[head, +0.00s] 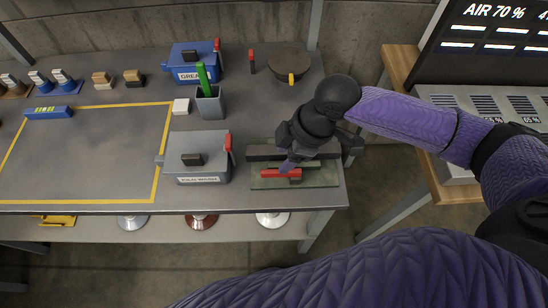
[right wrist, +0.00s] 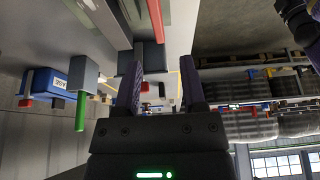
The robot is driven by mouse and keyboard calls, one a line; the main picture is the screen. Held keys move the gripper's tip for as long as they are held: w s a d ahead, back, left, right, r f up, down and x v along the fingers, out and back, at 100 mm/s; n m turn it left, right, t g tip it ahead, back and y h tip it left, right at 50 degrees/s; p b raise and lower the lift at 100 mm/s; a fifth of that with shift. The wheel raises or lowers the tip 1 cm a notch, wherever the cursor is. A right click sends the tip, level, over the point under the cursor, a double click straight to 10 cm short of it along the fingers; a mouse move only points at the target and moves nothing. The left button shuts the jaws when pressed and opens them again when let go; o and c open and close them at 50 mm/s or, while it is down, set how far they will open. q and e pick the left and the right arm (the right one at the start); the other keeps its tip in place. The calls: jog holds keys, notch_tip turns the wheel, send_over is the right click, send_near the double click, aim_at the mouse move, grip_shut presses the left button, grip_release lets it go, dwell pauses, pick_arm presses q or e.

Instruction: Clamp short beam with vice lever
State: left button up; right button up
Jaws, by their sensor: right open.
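The vice (head: 322,178) is a low green-based fixture at the front right corner of the table. Its red lever (head: 282,174) lies along the front side. A dark bar (head: 262,153) lies behind the lever; I cannot tell whether it is the short beam or a vice jaw. My right gripper (head: 287,166) is open, at the lever, and hides part of the fixture. In the right wrist view, its fingers (right wrist: 161,88) are apart, and a red bar (right wrist: 156,22), likely the lever, shows beyond them; contact is unclear. My left gripper is not in view.
A grey box (head: 198,170) with a red handle stands left of the vice. A grey cup (head: 211,104) with a green item, a blue box (head: 190,66) and a round dark stool-like object (head: 289,62) stand behind. The yellow-outlined area (head: 85,160) is mostly clear.

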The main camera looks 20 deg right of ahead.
aim_at(272, 171)
jog(key=b+x, duration=0.2)
jog(key=x, duration=0.4)
jog(key=shift+f, duration=0.4)
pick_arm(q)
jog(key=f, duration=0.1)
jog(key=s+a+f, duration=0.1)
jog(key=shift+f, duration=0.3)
pick_arm(e)
grip_shut()
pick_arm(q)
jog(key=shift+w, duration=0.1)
pick_arm(e)
jog(key=shift+r, duration=0.1)
